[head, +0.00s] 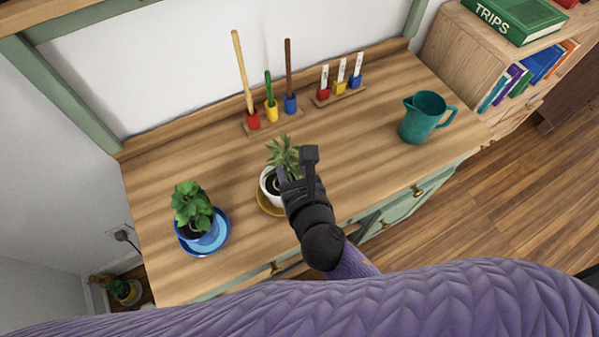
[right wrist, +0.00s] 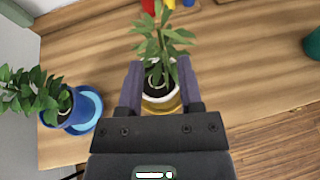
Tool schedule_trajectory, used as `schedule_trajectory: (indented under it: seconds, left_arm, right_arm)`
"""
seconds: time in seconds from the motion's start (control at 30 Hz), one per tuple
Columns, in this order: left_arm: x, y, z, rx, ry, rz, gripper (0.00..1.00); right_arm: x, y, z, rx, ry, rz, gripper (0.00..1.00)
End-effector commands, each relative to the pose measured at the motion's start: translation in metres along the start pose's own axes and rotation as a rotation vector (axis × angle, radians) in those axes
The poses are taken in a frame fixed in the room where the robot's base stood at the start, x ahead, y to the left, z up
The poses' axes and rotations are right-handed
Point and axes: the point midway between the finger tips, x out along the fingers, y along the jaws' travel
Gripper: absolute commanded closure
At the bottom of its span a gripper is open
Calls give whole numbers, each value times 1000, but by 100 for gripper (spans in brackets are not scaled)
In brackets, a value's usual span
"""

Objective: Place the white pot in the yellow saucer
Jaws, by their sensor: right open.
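The white pot (head: 265,184) holds a spiky green plant and stands upright on the wooden top. The yellow saucer (head: 267,207) is under it, and the pot appears to sit inside the saucer's rim. My right gripper (head: 296,165) is at the pot's right side and hides part of it in the head view. In the right wrist view its fingers are open, one on each side of the white pot (right wrist: 160,98), with the yellow saucer (right wrist: 172,108) showing below. I cannot tell whether the fingers touch the pot. My left gripper is not in view.
A blue pot (head: 199,233) with a leafy plant stands in a blue saucer (head: 222,240) to the left. A teal jug (head: 423,116) is at the right. Colored holders with sticks (head: 271,111) stand at the back. The top between pot and jug is clear.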

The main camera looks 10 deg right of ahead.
Motion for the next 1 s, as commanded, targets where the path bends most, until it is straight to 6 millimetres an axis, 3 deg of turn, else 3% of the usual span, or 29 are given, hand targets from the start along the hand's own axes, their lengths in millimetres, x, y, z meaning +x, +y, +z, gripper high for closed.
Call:
schedule_trajectory:
  seconds: [0.03, 0.2, 0.43, 0.5, 0.57, 0.67, 0.7, 0.8, 0.9, 1.0]
  left_arm:
    - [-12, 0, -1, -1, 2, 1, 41]
    - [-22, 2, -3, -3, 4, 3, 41]
    - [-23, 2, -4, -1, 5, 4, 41]
    - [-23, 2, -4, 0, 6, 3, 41]
    - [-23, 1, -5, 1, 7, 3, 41]
    - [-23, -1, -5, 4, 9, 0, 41]
    - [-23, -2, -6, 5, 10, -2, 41]
    - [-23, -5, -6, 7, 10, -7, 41]
    - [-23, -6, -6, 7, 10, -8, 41]
    - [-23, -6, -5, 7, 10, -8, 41]
  right_arm:
    - [-15, 0, 5, -1, 3, 0, 54]
    - [-46, 0, 2, 0, 2, -1, 54]
    - [-57, 0, 0, 1, 0, -1, 54]
    - [-54, -2, -10, 44, 26, -1, 54]
    - [-48, -7, -40, 187, 108, -13, 54]
    - [-44, -30, -136, 704, 350, -148, 54]
    - [-51, -44, -178, 975, 438, -268, 54]
    - [-86, -74, -268, 1637, 519, -682, 54]
    - [-132, -92, -326, 2154, 398, -1127, 54]
    - [-167, -99, -355, 2455, 191, -1448, 54]
